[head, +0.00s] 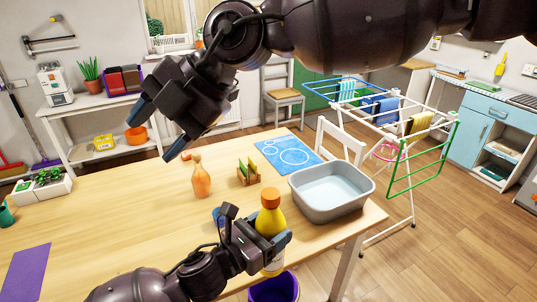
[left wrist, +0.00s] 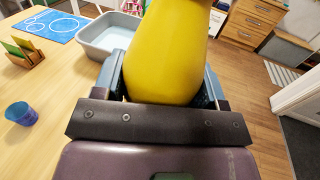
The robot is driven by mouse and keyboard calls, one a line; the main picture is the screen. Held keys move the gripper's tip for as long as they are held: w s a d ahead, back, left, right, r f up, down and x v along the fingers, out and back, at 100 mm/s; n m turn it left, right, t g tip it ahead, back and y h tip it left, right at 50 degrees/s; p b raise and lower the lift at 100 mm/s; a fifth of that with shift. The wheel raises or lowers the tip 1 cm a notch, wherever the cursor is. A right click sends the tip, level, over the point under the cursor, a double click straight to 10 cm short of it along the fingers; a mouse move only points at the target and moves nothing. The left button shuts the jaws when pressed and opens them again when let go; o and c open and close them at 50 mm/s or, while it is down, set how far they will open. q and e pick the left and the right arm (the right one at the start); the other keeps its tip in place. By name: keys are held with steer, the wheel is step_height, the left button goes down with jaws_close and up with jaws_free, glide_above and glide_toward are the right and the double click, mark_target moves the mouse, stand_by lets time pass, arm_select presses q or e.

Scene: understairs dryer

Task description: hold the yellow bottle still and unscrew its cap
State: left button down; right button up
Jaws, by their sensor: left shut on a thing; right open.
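The yellow bottle (head: 270,222) stands roughly upright near the table's front edge, with its orange cap (head: 270,197) on top. My left gripper (head: 264,238) is shut on the bottle's body, below the cap. In the left wrist view the yellow bottle (left wrist: 170,55) fills the space between the fingers, and its cap is out of frame. My right gripper (head: 158,130) is open and empty, above the table to the upper left of the bottle, well apart from the cap.
A grey basin (head: 330,208) stands just right of the bottle. An orange spray bottle (head: 201,178), a wooden rack (head: 248,178) and a blue mat (head: 270,146) are further back. A blue cup (left wrist: 21,113) is near my left gripper. The table's left middle is clear.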

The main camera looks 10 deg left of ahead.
mark_target(269, 193)
steer(key=w+d+f+m+t+h, duration=0.1)
steer(key=w+d+f+m+h, duration=0.1)
steer(key=d+m, duration=0.1)
steer(key=w+d+f+m+h, duration=0.3)
steer(key=d+m, duration=0.1)
steer(key=d, duration=0.1)
steer(key=w+d+f+m+t+h, duration=0.1)
steer(key=w+d+f+m+h, duration=0.1)
steer(key=d+m+h, duration=0.1)
steer(key=shift+w+d+f+m+t, duration=0.2)
steer(key=shift+d+m, duration=0.15)
steer(key=shift+d, duration=0.15)
steer(key=shift+w+d+f+m+t, duration=0.1)
steer(key=shift+d+f+m, duration=0.05)
steer(key=shift+d+m, duration=0.25)
steer(key=shift+d+m+h, duration=0.4)
steer(key=shift+d+m, duration=0.1)
steer(key=shift+m, duration=0.85)
steer(key=shift+f, duration=4.05)
